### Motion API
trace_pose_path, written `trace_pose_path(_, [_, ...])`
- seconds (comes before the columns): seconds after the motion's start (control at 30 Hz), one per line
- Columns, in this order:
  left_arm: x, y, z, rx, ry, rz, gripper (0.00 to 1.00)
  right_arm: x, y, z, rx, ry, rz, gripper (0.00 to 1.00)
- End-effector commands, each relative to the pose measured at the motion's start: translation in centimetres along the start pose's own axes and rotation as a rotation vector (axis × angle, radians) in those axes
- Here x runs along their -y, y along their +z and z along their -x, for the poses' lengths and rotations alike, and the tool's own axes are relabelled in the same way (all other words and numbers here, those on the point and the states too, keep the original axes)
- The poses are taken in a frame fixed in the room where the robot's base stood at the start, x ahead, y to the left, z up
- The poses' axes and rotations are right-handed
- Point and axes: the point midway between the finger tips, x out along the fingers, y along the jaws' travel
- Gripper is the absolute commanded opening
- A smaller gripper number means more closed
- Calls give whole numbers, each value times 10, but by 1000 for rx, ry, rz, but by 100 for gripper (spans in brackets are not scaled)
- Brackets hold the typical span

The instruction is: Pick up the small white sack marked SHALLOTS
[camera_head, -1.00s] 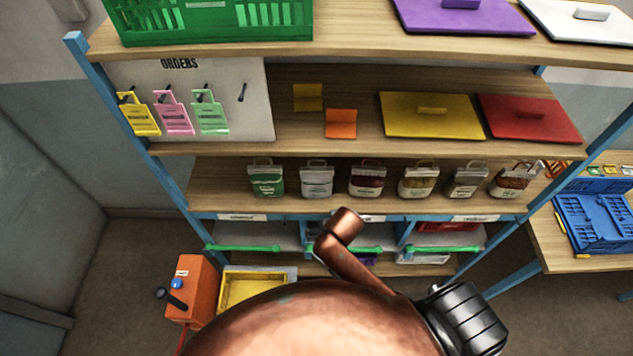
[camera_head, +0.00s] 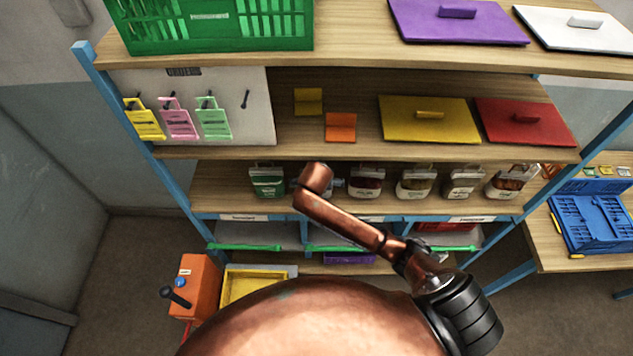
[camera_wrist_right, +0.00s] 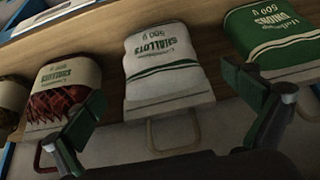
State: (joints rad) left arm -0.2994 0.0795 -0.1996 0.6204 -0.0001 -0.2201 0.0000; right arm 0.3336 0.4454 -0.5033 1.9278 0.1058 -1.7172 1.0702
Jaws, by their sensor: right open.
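The small white sack marked SHALLOTS (camera_wrist_right: 168,72) is in the middle of the right wrist view, upside down in the picture, with green stripes and a tan handle loop. It sits on the shelf between two other sacks. My right gripper (camera_wrist_right: 170,100) is open and empty, one finger on each side of the sack's handle end and apart from it. In the head view my right arm's copper links cover most or all of this sack, and the right gripper's fingers cannot be made out. My left gripper is not in view.
A green ONIONS sack (camera_wrist_right: 273,42) and a sack with dark red contents (camera_wrist_right: 66,92) flank the white one closely. More sacks stand right along the same shelf (camera_head: 225,200). The shelf above holds a yellow lid (camera_head: 430,120) and a red lid (camera_head: 525,122).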

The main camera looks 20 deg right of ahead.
Motion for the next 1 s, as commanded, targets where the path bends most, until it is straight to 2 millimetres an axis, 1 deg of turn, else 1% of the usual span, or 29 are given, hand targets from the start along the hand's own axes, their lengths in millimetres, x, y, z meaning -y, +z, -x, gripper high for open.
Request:
trace_pose_path(0.03, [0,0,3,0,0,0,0,0,-6,-2,1,2,0,100])
trace_pose_path(0.1, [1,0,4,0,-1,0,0,0,-10,-5,0,1,0,100])
trace_pose_path(0.23, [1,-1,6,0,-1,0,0,0,-11,-12,2,1,0,100])
trace_pose_path(0.5, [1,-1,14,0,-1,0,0,0,-11,-48,2,2,2,100])
trace_pose_path(0.6, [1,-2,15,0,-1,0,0,0,-11,-56,2,1,1,100])
trace_pose_path(0.83, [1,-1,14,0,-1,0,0,0,-10,-57,1,-1,1,100])
trace_pose_path(1.0, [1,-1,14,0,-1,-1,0,0,-10,-57,1,-1,1,89])
